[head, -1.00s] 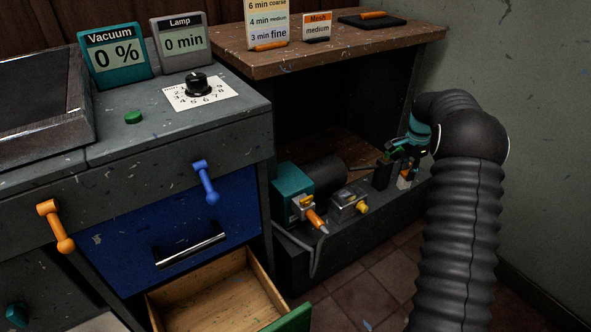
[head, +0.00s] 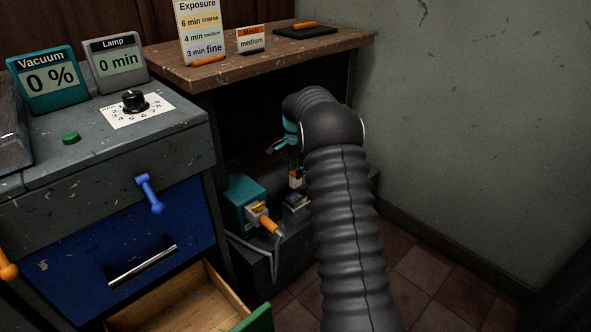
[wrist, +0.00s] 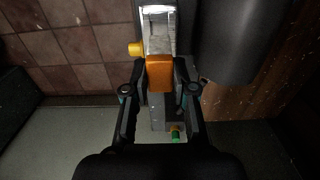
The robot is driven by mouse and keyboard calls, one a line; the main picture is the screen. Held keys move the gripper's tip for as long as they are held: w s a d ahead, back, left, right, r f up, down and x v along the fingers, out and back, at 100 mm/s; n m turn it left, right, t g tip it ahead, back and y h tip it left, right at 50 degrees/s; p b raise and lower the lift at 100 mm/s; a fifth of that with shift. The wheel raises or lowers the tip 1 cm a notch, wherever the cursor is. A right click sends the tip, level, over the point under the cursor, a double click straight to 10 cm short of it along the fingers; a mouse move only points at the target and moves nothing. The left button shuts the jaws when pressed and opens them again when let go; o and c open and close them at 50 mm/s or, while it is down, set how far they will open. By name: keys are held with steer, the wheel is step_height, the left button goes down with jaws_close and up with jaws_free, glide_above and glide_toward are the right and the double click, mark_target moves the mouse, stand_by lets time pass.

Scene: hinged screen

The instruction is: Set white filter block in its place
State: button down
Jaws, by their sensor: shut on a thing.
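My gripper (head: 294,166) is shut on a small block with an orange top and white lower part, the white filter block (head: 296,179). In the wrist view the block's orange top (wrist: 160,73) sits between the two fingers (wrist: 155,88). In the head view the block is just above and behind the grey metal housing (head: 297,207) on the low bench. The wrist view shows a silver open-topped part (wrist: 158,28) with a yellow knob (wrist: 135,48) just beyond the block. Whether the block touches the housing cannot be told. My arm hides the bench's right part.
A teal pump unit (head: 245,199) with an orange-handled valve (head: 268,226) stands left of the housing. A wooden shelf (head: 190,72) overhangs the bench. An open drawer (head: 185,305) juts out at front left. The tiled floor at right is clear.

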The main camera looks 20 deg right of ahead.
mark_target(296, 187)
steer(key=shift+f+b, duration=0.85)
steer(key=shift+f, duration=1.35)
steer(key=shift+f+b, duration=0.45)
steer(key=shift+f, duration=1.25)
steer(key=c, duration=0.9)
jaws_free()
steer(key=shift+o, duration=0.2)
step_height(296, 187, up, 12)
steer(key=shift+n, duration=0.3)
